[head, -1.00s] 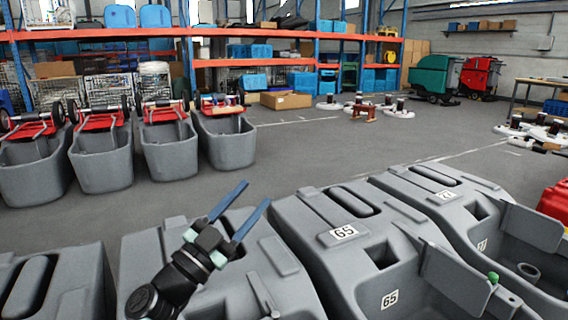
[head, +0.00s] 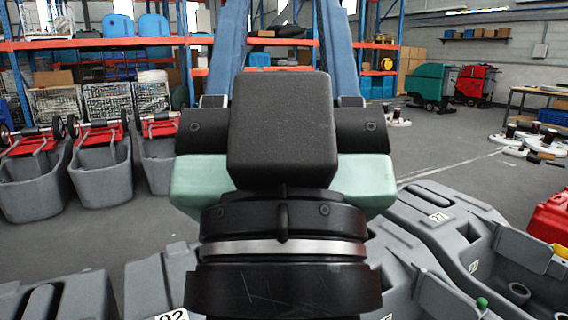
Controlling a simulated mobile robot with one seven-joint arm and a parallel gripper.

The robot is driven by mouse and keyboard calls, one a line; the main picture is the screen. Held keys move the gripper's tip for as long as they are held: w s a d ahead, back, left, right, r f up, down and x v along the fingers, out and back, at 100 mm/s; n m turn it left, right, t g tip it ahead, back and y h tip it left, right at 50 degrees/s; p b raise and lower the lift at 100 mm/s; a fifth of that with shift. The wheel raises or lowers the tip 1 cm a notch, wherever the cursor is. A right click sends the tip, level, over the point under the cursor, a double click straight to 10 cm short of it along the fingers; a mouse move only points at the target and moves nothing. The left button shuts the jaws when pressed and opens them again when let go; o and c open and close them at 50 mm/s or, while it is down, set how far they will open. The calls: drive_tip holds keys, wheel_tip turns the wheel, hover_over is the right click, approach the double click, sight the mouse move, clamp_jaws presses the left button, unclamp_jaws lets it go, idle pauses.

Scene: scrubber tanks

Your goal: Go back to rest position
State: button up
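My gripper (head: 285,20) fills the middle of the head view, very close to the camera, pointing up and away. Its two blue fingers stand wide apart, and I see nothing held between them. The fingertips reach the top edge of the picture. The black wrist and pale green gripper parts hide much of the tanks and floor behind.
Grey bins with red tops (head: 102,160) stand at the left. Racks with orange beams (head: 100,43) line the back. A green scrubber machine (head: 431,84) and a red one (head: 476,83) stand far right. A red container (head: 551,222) is at the right edge. Open floor (head: 450,150) lies right of centre.

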wheel_tip(320, 180, up, 38)
drive_tip(key=p, duration=3.7)
drive_tip(key=shift+s, duration=0.1)
